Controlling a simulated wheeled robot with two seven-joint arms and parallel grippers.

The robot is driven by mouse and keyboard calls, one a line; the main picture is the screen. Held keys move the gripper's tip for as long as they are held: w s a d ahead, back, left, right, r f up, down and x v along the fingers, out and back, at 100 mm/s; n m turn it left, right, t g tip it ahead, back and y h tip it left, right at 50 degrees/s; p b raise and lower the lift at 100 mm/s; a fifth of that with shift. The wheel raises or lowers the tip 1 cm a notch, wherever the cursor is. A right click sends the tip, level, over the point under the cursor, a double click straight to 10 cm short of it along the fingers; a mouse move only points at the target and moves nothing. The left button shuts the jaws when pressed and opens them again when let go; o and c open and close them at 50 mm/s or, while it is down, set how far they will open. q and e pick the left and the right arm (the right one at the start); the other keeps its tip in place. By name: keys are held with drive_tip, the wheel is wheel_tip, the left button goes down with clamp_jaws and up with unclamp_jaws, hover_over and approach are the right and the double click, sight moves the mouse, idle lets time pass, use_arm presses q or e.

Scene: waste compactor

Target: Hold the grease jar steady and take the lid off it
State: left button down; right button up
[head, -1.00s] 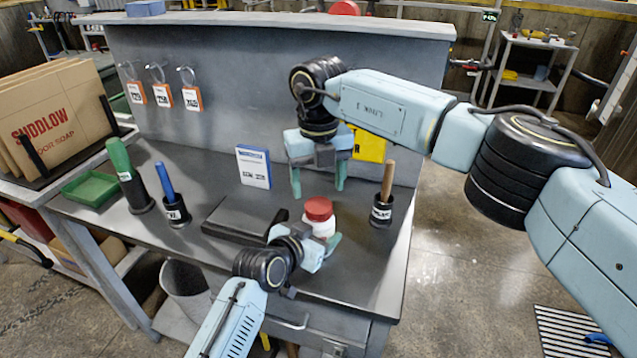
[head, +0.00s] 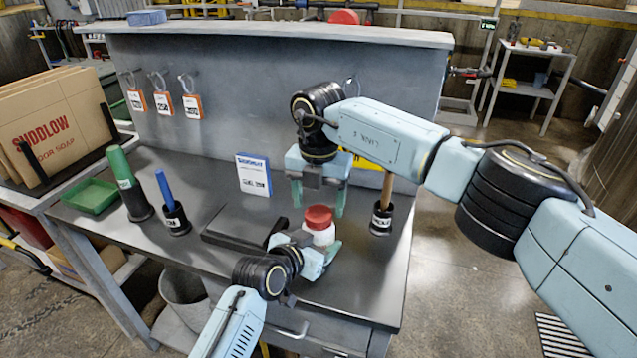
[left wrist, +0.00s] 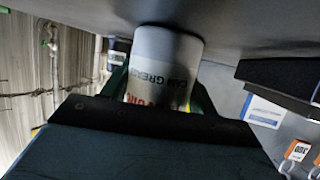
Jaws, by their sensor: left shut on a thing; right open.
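The grease jar (head: 322,234) is a white jar standing upright on the dark bench top. Its red lid (head: 318,216) sits on top of it. My left gripper (head: 322,256) is shut around the jar's body from the front. In the left wrist view the jar (left wrist: 165,70) shows lettering, part of it reading "GREASE", between the green fingers. My right gripper (head: 318,200) points down with its green fingers spread, above and just behind the lid in the picture. It is open and empty. The fingers' exact distance from the lid is hard to tell.
A dark flat block (head: 243,225) lies left of the jar. A holder with a wooden handle (head: 382,215) stands close on the right. A blue-and-white box (head: 253,175) stands behind. Blue (head: 167,190) and green (head: 121,168) handled tools and a green tray (head: 92,193) are farther left.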

drive_tip(key=shift+f, duration=1.05)
drive_tip(key=c, duration=1)
drive_tip(key=n, duration=1.4)
drive_tip(key=shift+r+n, duration=0.1)
drive_tip(key=shift+n, duration=0.2)
drive_tip(key=n, duration=0.4)
drive_tip(key=shift+n, duration=0.4)
